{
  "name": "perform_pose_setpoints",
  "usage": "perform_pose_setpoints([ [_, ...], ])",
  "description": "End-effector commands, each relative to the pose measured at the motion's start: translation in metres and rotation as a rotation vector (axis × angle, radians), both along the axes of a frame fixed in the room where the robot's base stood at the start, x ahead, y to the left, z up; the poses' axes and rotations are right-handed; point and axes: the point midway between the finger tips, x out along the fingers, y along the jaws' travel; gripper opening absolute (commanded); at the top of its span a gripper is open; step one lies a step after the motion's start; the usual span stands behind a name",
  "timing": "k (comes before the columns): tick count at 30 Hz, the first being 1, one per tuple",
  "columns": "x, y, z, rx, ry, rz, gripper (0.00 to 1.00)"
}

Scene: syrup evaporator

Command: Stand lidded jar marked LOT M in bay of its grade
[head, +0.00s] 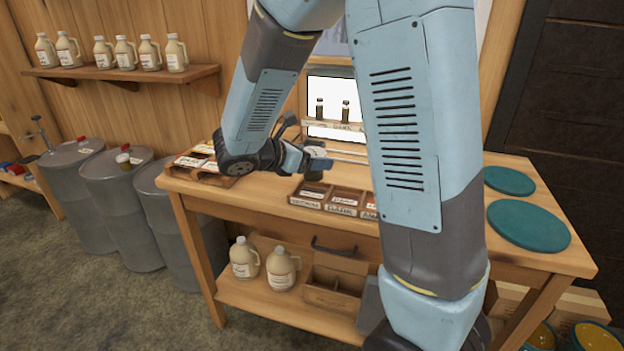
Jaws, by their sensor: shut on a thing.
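My gripper (314,158) is shut on a small dark jar (314,174). It holds the jar above the left part of a wooden tray of bays (297,190) at the middle of the workbench. Any lot marking on the jar is hidden or too small to read. The tray has white labels along its front, too small to read with certainty. I cannot tell whether the jar touches the tray floor. My arm's links cover the tray's right end.
A bright panel (331,93) with two small dark bottles on a ledge (332,129) stands behind the tray. A labelled wooden holder (204,172) sits at the bench's left end. Teal discs (528,224) lie at the right. Grey drums (121,200) stand left of the bench.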

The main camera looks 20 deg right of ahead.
Motion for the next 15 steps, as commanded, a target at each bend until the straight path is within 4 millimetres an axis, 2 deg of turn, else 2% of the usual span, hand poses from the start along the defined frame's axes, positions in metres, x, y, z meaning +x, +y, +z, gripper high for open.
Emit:
perform_pose_setpoints([
  [3,0.023,-0.006,-0.011,-0.001,0.001,0.002,0.26],
  [10,0.047,-0.013,-0.044,-0.001,0.002,0.004,0.26],
  [15,0.06,-0.016,-0.059,0.0,0.0,0.004,0.26],
])
